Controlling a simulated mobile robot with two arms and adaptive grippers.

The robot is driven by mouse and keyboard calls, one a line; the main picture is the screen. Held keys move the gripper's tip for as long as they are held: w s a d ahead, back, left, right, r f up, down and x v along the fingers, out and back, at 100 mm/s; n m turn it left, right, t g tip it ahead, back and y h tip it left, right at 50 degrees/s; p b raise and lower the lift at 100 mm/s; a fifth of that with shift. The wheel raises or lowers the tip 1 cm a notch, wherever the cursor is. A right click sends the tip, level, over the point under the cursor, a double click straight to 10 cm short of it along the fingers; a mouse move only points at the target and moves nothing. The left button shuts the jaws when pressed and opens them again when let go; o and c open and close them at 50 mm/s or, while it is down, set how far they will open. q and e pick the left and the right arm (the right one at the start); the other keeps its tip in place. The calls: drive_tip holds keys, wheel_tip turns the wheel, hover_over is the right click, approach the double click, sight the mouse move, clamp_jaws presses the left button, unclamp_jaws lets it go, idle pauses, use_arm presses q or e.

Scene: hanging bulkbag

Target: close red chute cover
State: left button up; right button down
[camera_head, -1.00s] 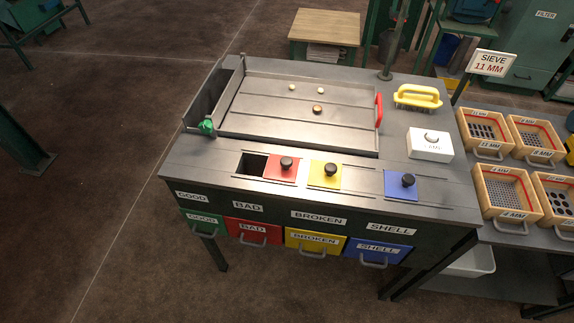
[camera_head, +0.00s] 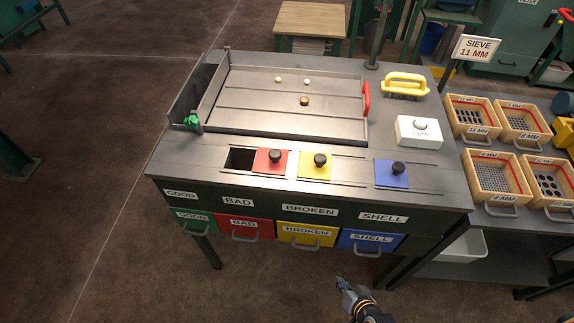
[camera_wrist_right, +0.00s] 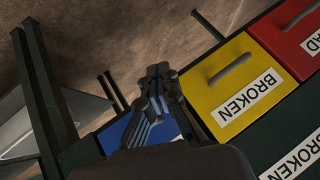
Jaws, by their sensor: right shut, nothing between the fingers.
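The red chute cover (camera_head: 270,162) with a black knob lies on the bench top in the head view. It sits to the right of a dark open chute hole (camera_head: 240,158), which is uncovered. My right gripper (camera_head: 341,282) is at the bottom of the head view, low in front of the bench and below the blue SHELL drawer. It is shut and empty, well apart from the cover. The right wrist view shows its closed fingers (camera_wrist_right: 158,72) beside the yellow BROKEN drawer (camera_wrist_right: 238,85). My left gripper is in neither view.
Yellow (camera_head: 315,165) and blue (camera_head: 391,173) covers lie to the right of the red one. A tray (camera_head: 290,122) with a red handle, a white lamp box (camera_head: 418,133) and a yellow brush (camera_head: 405,84) are behind. Drawers line the bench front.

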sight(254, 168)
drive_tip(key=w+a+r+m+t+y, duration=0.1)
drive_tip(key=w+a+r+m+t, duration=0.25)
drive_tip(key=r, duration=0.75)
drive_tip(key=w+a+r+m+t+y, duration=0.15)
drive_tip(key=w+r+m, duration=0.25)
drive_tip(key=r, duration=0.8)
drive_tip(key=w+a+r+m+t+y, duration=0.1)
drive_tip(key=w+a+r+m+t, duration=0.25)
drive_tip(key=r, duration=0.75)
drive_tip(key=shift+h, duration=0.25)
drive_tip(key=x, duration=0.8)
drive_tip(key=shift+w+d+f+p, duration=0.1)
drive_tip(key=shift+w+f+p, duration=0.1)
drive_tip(key=shift+p, duration=0.1)
drive_tip(key=w+a, duration=0.2)
drive_tip(key=a, duration=0.1)
drive_tip(key=shift+w+f, duration=0.1)
drive_tip(key=shift+w+a, duration=0.2)
drive_tip(key=shift+a, duration=0.2)
drive_tip(key=a, duration=0.3)
drive_tip(key=w+a, duration=0.1)
drive_tip(key=a, duration=0.5)
drive_tip(key=shift+w+p, duration=0.35)
drive_tip(key=shift+w, duration=0.05)
